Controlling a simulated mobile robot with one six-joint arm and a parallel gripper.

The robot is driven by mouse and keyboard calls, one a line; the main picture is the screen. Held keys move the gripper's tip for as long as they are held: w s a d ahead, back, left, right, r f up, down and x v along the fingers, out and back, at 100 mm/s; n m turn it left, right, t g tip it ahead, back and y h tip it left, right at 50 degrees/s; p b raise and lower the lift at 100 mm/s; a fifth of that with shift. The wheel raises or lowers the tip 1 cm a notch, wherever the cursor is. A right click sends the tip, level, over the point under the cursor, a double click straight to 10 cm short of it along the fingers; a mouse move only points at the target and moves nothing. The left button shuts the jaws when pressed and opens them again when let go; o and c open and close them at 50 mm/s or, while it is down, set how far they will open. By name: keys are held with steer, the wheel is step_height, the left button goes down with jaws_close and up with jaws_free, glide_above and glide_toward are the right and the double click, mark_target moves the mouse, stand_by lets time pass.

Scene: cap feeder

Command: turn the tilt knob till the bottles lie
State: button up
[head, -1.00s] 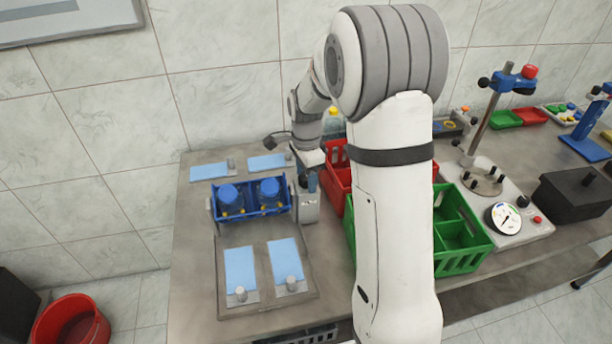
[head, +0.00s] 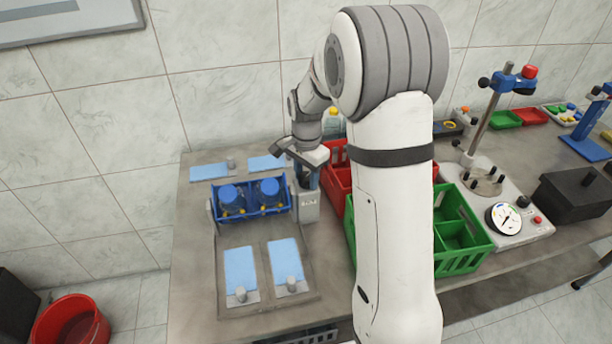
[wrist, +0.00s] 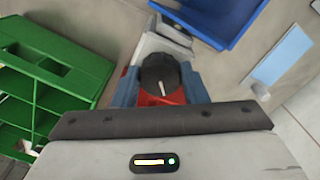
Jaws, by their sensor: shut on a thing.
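My gripper (head: 307,180) is at the right end of the blue cradle (head: 252,212), over the grey housing (head: 307,208). In the wrist view its two blue fingers are shut on the round black tilt knob (wrist: 158,72), which has a white pointer line. The arm hides the knob in the head view. Two blue bottles, the left one (head: 232,196) and the right one (head: 269,191), sit side by side in the cradle with yellow parts at their lower front. Their exact tilt is hard to tell. The cradle's blue edge also shows in the wrist view (wrist: 218,18).
Light blue pads lie before the cradle (head: 240,268) and behind it. A red crate (head: 337,185) and a green crate (head: 462,262) stand close on the right. A clear bottle (head: 332,122) stands behind. My arm hides part of the bench.

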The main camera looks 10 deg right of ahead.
steer(key=shift+c, duration=0.4)
steer(key=m, duration=0.9)
steer(key=shift+m, duration=0.4)
steer(key=o, duration=0.9)
steer(key=n, duration=0.7)
